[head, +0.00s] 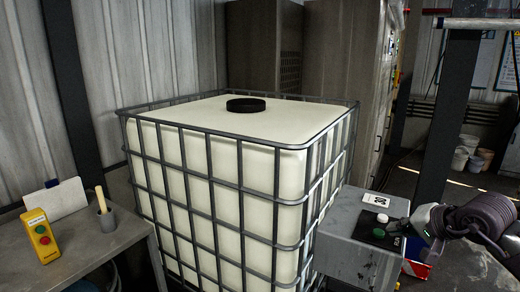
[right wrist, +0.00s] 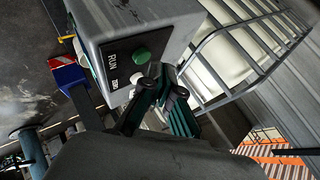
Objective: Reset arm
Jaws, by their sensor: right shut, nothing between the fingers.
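My right arm comes in from the right edge of the head view. Its gripper (head: 408,224) is shut and empty, close beside the black button panel on top of a grey metal control box (head: 345,250). The panel carries a green button (head: 382,218) and a white button (head: 378,233). In the right wrist view the gripper's fingers (right wrist: 165,98) are together near the white button (right wrist: 137,77), with the green button (right wrist: 141,54) just beyond. I cannot tell whether a fingertip touches the panel. My left gripper is not in view.
A caged white tank (head: 215,160) with a black lid stands left of the control box. A red and blue box (right wrist: 80,77) lies below the control box.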

